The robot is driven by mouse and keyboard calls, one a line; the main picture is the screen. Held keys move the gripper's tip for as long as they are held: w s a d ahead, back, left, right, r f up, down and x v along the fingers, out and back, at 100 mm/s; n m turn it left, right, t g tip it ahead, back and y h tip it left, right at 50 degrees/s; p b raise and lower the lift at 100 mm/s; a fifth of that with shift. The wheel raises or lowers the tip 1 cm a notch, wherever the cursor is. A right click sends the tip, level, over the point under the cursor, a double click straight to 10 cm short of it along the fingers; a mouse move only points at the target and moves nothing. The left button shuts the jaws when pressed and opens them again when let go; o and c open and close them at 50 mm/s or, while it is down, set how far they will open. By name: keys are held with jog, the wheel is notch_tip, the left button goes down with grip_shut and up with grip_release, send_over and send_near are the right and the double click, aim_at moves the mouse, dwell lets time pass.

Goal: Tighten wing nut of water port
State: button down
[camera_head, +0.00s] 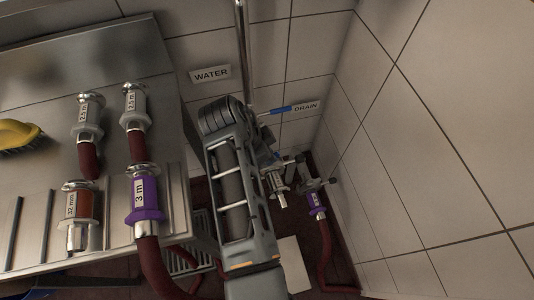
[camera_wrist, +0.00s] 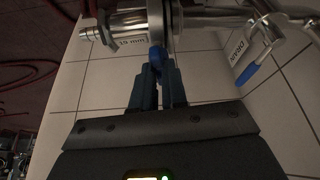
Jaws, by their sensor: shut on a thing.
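My gripper (camera_wrist: 158,76) shows in the wrist view with its two blue fingers close together. A metal fitting with a "13 mm" label (camera_wrist: 131,43) joins the clamp on the left, and shiny pipe runs on to the right. In the head view, a labelled metal fitting (camera_head: 277,184) shows beside my arm; my arm hides the nut.
A WATER sign (camera_head: 210,75) and a DRAIN sign (camera_head: 306,107) are on the tiled wall. A blue-handled valve (camera_wrist: 248,73) is to the right of my gripper. A purple coupling (camera_head: 317,203) hangs near the right wall. Hose couplings stand on the steel counter (camera_head: 35,175) at left.

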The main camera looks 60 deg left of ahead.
dwell(0.3)
jog(key=c, duration=1.2)
grip_release()
jog(key=shift+o, duration=0.2)
jog(key=v, duration=0.7)
jog(key=shift+r, duration=0.35)
jog(key=shift+s+a, duration=0.1)
jog(key=shift+s, duration=0.05)
